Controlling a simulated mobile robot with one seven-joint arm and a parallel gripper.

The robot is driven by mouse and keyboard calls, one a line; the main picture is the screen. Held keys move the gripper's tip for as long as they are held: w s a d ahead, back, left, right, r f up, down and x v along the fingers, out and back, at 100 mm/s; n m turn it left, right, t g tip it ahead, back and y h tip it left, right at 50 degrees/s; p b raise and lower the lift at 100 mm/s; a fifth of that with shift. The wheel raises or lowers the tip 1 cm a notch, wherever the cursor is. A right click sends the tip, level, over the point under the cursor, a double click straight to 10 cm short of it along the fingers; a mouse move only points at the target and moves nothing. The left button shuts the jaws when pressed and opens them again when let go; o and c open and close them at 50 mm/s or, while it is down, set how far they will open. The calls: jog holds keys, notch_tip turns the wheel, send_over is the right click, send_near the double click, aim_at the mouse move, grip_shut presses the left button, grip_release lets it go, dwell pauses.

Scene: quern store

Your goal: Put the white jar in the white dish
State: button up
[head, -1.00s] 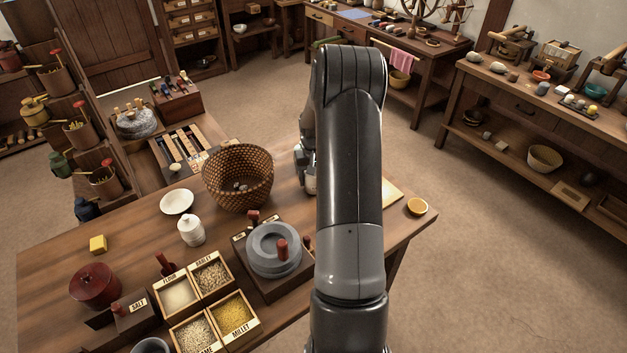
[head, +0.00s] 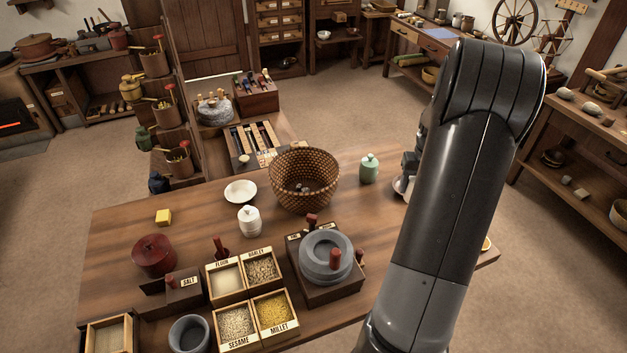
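The white jar (head: 249,222) stands upright on the wooden table, with its lid and small knob on. The white dish (head: 240,191) lies just behind it, a little to the left, and looks empty. The jar is outside the dish, in front of it. My gripper (head: 408,168) is mostly hidden behind my arm, well to the right of the jar and dish. Its fingers cannot be made out.
A woven basket (head: 303,180) stands right of the dish, with a green lidded jar (head: 369,169) beyond. A stone quern (head: 326,257) and grain boxes (head: 237,319) fill the front. A yellow block (head: 163,217) and red pot (head: 154,256) are left.

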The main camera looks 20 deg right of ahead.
notch_tip(320, 180, up, 8)
jog(key=shift+w+r, duration=0.1)
jog(key=shift+r, duration=0.1)
jog(key=w+a+n, duration=0.6)
jog(key=w+a, duration=0.3)
jog(key=w, duration=0.2)
jog(key=n, duration=1.5)
send_over(252, 196)
notch_tip(252, 196, down, 11)
jog(key=shift+s+f, duration=0.15)
jog(key=shift+f, duration=2.05)
jog(key=shift+f, duration=0.1)
jog(key=shift+f, duration=0.5)
jog(key=o, duration=1.2)
